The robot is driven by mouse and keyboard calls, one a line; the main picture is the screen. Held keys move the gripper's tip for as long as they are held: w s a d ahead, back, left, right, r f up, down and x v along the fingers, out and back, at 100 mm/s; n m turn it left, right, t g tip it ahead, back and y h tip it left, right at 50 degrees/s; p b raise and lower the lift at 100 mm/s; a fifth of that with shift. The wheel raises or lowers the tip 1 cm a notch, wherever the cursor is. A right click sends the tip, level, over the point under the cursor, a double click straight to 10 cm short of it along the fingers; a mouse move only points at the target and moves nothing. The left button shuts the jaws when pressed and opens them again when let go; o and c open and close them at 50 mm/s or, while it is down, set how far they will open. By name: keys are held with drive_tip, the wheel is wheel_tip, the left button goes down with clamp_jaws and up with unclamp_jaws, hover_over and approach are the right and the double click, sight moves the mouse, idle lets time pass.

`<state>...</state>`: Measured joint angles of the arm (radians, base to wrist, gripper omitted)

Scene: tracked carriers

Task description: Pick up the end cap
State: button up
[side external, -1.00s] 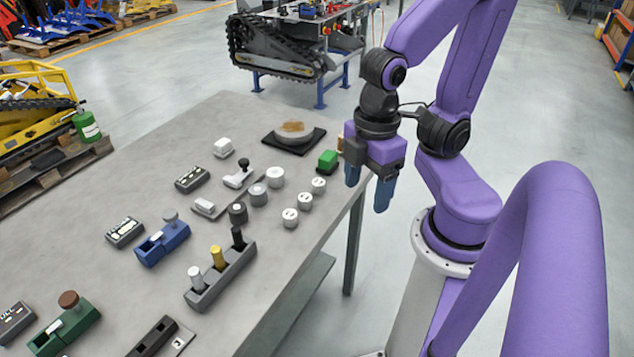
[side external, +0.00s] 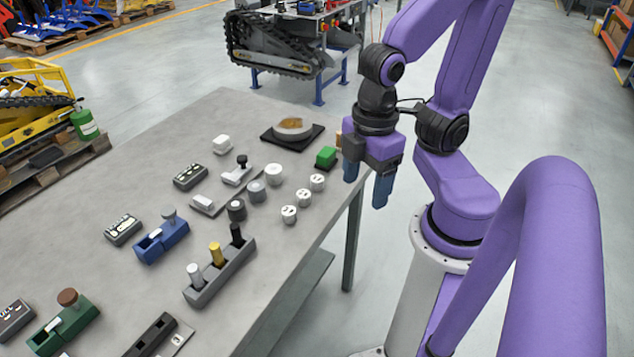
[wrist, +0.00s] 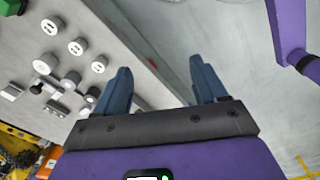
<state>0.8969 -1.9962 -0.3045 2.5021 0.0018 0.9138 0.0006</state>
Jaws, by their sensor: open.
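I cannot tell for certain which piece is the end cap. Three small white round caps with dark marks on top stand in a row near the table's right edge: the far one (side external: 317,182), the middle one (side external: 303,197) and the near one (side external: 289,214). They also show at the upper left in the wrist view (wrist: 76,47). Beside them stand a larger white cylinder (side external: 274,175), a grey one (side external: 256,191) and a dark grey one (side external: 236,210). My gripper (side external: 366,182) is open and empty, right of the caps and just beyond the table edge; its blue fingers are apart in the wrist view (wrist: 160,68).
A green block (side external: 326,157) sits near the table edge by my gripper. A round disc on a black plate (side external: 309,142) lies at the back. A holder with three pegs (side external: 219,275), a blue fixture (side external: 162,241) and a green fixture (side external: 64,325) stand nearer.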

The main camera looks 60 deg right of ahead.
idle(0.3)
drive_tip(key=shift+c, duration=0.6)
